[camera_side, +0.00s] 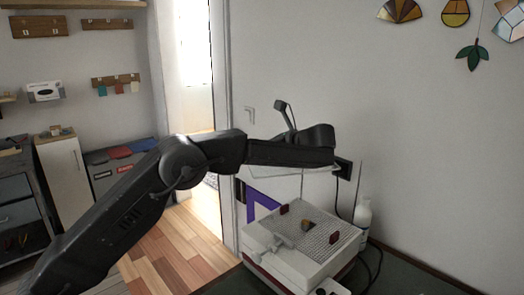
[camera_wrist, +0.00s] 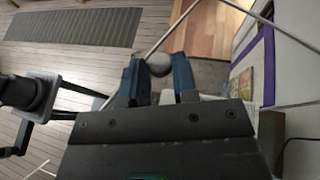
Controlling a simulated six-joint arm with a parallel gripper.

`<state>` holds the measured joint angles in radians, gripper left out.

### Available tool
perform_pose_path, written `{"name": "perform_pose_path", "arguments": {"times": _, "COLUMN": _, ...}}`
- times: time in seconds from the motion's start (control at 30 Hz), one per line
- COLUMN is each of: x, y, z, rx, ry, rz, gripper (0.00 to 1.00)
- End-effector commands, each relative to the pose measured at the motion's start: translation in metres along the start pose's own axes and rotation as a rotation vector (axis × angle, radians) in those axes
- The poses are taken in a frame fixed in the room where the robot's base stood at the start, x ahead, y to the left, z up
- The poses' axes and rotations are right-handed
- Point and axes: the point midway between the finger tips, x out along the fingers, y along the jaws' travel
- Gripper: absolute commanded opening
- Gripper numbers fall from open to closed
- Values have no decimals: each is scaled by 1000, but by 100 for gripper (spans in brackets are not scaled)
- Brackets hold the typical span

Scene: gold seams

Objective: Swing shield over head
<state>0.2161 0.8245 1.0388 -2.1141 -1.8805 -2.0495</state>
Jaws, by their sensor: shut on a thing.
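My gripper shows in the wrist view (camera_wrist: 160,68), its blue fingers shut on a small round grey knob (camera_wrist: 161,63). In the side view my arm reaches in from the left and its end hangs above the grinder; the fingertips are hard to make out there. The shield (camera_side: 290,172) looks like a thin pale plate, roughly level, just under my gripper and well above the grinder; my arm hides part of it. The white grinder (camera_side: 300,262) has a grid top. A small amber and dark piece (camera_side: 305,227) sits mid-grid, and I cannot tell the head apart from it.
Two dark red blocks stand on the grid, one at the back left (camera_side: 283,209) and one at the right (camera_side: 335,237). A white bottle (camera_side: 363,215) stands right of the grinder. Black cords run down the wall's right side.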

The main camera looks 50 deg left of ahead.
Motion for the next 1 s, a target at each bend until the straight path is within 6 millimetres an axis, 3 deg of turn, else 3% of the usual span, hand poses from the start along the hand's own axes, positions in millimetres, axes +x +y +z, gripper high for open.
{"name": "perform_pose_path", "arguments": {"times": 0.13, "x": 0, "y": 0, "z": 1, "rx": 0, "ry": -4, "rz": 2, "gripper": 0}}
{"name": "perform_pose_path", "arguments": {"times": 0.17, "x": 0, "y": 0, "z": 1, "rx": 0, "ry": -3, "rz": 2, "gripper": 29}}
{"name": "perform_pose_path", "arguments": {"times": 0.4, "x": 0, "y": 0, "z": 1, "rx": 0, "ry": -2, "rz": 0, "gripper": 51}}
{"name": "perform_pose_path", "arguments": {"times": 0.73, "x": -2, "y": 0, "z": 6, "rx": 0, "ry": -1, "rz": -1, "gripper": 51}}
{"name": "perform_pose_path", "arguments": {"times": 1.0, "x": -16, "y": 0, "z": 40, "rx": -3, "ry": 0, "rz": -1, "gripper": 51}}
